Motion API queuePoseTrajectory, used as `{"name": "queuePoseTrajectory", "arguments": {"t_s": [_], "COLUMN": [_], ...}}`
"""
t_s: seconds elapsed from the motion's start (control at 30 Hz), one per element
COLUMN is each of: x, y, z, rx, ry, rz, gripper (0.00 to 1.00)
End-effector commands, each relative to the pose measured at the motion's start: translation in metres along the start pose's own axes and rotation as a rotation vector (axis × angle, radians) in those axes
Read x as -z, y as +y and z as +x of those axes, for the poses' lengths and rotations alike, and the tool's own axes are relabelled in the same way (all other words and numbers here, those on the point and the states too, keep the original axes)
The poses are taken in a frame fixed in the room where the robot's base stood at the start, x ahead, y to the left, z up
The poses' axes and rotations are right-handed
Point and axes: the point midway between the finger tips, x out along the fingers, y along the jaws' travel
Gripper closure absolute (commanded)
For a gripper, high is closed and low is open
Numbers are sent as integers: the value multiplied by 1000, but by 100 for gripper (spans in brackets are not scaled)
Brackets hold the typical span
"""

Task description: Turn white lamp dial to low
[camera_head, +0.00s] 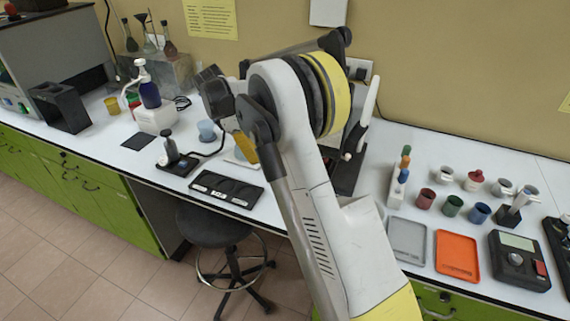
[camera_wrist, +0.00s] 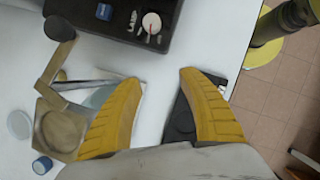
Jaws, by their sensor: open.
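The white dial (camera_wrist: 151,23) with a red pointer mark shows near the top of the wrist view. It sits on a dark panel (camera_wrist: 190,22), beside small white lettering and to the right of a blue knob (camera_wrist: 103,12). The setting is too small to read. My gripper (camera_wrist: 162,80) is open, its two yellow fingers apart and empty, with the dial beyond the fingertips. In the head view my gripper's yellow part (camera_head: 245,147) shows over the bench, left of a black base (camera_head: 346,178). My arm hides part of that base, and I cannot make out the dial there.
A brass-coloured holder (camera_wrist: 62,130) stands left of my fingers. A black tray (camera_head: 226,189) lies at the bench's front edge. Several coloured cups (camera_head: 453,205), a grey tray (camera_head: 407,240) and an orange tray (camera_head: 457,256) are on the right. A stool (camera_head: 213,222) stands below.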

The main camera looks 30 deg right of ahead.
Motion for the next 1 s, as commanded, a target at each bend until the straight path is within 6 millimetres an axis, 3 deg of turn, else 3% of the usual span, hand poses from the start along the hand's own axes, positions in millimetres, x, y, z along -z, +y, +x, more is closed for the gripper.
{"name": "queuePoseTrajectory", "arguments": {"t_s": [0.33,0.6,1.0], "x": [-77,-74,-75], "y": [-1,0,0], "z": [35,75,81], "rx": [0,0,0], "ry": [-1,-1,-1], "rz": [5,2,2], "gripper": [52,52,52]}}
